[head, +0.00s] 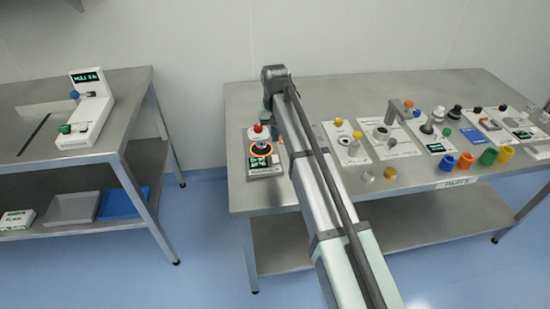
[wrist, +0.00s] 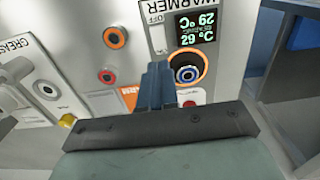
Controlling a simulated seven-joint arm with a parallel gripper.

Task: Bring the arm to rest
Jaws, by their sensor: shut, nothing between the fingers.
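My gripper (wrist: 156,84) is shut and empty in the wrist view. Its fingertips show over the white warmer panel, just left of a blue part in an orange ring (wrist: 187,68). I cannot tell how far above the panel they are. In the head view my arm reaches from the lower right to the back of the right table, with its elbow bent near the wall. The warmer (head: 262,152) stands beside the arm, and the gripper itself is not clear there.
The right steel table (head: 370,87) holds several stations, coloured cups and small parts right of my arm. The grease panel (wrist: 38,85) lies left of the fingers in the wrist view. A left table (head: 30,150) carries a white device (head: 93,110). A floor gap separates the tables.

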